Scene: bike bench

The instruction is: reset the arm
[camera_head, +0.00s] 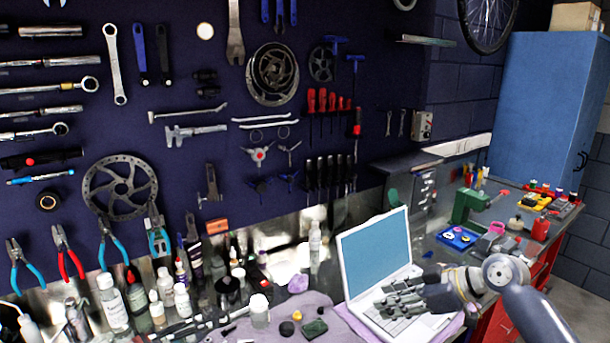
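My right gripper (384,299) and arm come in from the lower right. The grey fingers point left and lie in front of the keyboard of an open white laptop (374,253) with a blue screen. The fingers lie close together in this view, and I cannot tell whether they are open or shut. I see nothing clearly held between them. Whether they touch the keyboard cannot be told. The gripper hides part of the keyboard. My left gripper and arm are not in view.
A dark pegboard wall (200,110) of hanging tools stands behind the bench. Several bottles (112,300) crowd the bench at left. A purple cloth (330,320) with small items lies left of the laptop. A green vise (468,206) stands behind the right arm; a blue cabinet (540,110) is at right.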

